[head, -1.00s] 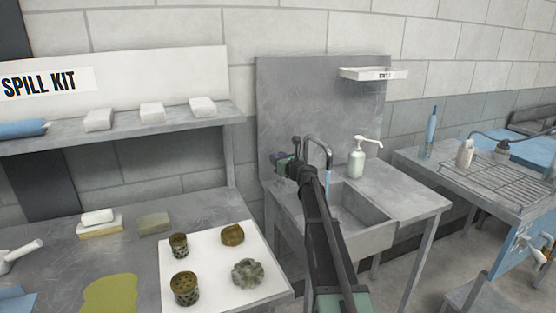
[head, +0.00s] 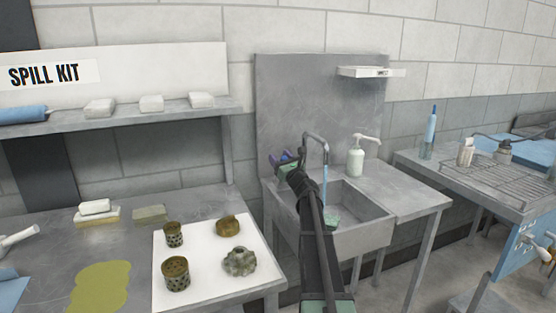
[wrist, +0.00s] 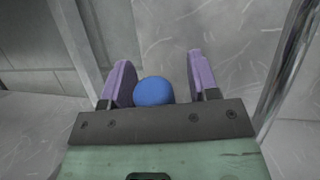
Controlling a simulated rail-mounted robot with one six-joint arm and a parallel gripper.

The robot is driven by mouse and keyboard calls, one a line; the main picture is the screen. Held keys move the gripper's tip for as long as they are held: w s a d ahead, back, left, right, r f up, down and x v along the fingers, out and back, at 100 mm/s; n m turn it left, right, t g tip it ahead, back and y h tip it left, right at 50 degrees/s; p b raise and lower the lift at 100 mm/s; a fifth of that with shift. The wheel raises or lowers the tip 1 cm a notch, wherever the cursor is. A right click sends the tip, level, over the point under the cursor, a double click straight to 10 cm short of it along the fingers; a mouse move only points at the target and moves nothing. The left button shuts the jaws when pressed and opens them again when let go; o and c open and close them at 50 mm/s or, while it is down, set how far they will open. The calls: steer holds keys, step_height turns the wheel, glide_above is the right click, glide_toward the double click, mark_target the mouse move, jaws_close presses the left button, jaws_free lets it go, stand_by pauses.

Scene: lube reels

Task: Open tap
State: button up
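The tap (head: 317,140) is a grey curved spout at the back of the steel sink (head: 345,238). A blue stream (head: 325,188) hangs from its mouth into the basin, where a greenish patch (head: 332,216) shows. My gripper (head: 282,158) is left of the spout, near the back panel. In the wrist view my gripper (wrist: 160,62) has its two purple fingers apart on either side of a round blue knob (wrist: 153,91). The knob sits close to the left finger, with a clear gap to the right finger. What the knob is mounted on is hidden.
A soap pump bottle (head: 356,158) stands right of the spout, under a small wall shelf (head: 371,72). Left is a bench with metal parts on a white sheet (head: 203,293). Right is a table with a wire rack (head: 495,178).

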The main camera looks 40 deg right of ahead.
steer(key=shift+s+f, duration=0.25)
steer(key=shift+s, duration=0.15)
steer(key=s+f+b, duration=0.1)
steer(key=s, duration=1.4)
steer(key=shift+s+a+f+b, duration=0.15)
steer(key=shift+s+a+b, duration=0.25)
